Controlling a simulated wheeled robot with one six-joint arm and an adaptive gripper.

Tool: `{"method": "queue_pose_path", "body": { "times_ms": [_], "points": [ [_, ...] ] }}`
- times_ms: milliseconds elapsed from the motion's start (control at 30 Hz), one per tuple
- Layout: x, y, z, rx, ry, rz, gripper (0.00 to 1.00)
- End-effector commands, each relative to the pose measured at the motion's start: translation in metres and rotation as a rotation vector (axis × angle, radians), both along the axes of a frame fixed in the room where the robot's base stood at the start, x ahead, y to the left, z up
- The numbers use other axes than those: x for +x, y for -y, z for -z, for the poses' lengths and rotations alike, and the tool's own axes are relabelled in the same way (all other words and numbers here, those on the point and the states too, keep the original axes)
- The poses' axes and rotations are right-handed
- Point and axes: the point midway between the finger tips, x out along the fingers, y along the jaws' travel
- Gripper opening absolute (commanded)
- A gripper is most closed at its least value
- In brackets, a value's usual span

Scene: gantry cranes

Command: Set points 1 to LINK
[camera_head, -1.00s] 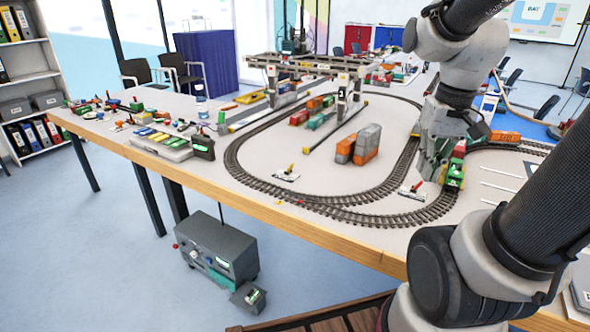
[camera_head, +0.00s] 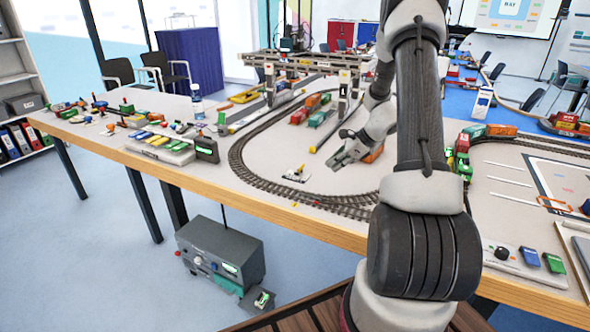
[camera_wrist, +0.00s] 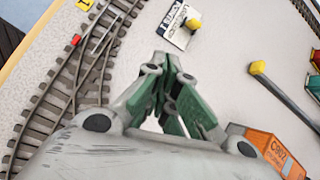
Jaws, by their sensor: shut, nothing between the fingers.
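A small white points plate with dark lettering (camera_wrist: 177,27) and a yellow-topped lever (camera_wrist: 193,24) shows in the wrist view; the lettering is turned and hard to read. In the head view this plate (camera_head: 297,175) lies inside the track loop near its front curve. The track junction (camera_wrist: 78,68) is left of my gripper in the wrist view. My gripper (camera_wrist: 166,58) is shut and empty, its fingertips just short of the plate in that picture. In the head view my gripper (camera_head: 338,160) hangs right of the plate. My arm hides the second points plate's area.
An orange container (camera_wrist: 262,148) stands close right of my gripper. A grey crane rail with a yellow end (camera_wrist: 258,68) lies beyond it. The gantry crane (camera_head: 343,90) stands behind. A green locomotive (camera_head: 464,168) is right of my arm. Bare table surrounds the plate.

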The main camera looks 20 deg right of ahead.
Motion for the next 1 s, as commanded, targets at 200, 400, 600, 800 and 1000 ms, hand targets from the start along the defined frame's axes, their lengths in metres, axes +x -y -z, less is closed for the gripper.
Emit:
{"method": "queue_pose_path", "body": {
  "times_ms": [200, 400, 600, 800, 1000],
  "points": [
    [0.027, 0.007, -0.015, 0.111, -0.030, 0.247, 0.00],
    [0.026, 0.007, -0.015, 0.127, -0.046, 0.271, 0.00],
    [0.026, 0.006, -0.015, 0.126, -0.045, 0.268, 0.00],
    [0.035, -0.002, -0.002, 0.126, -0.047, 0.264, 0.00],
    [0.054, -0.017, 0.026, 0.126, -0.048, 0.265, 0.00]
  ]
}}
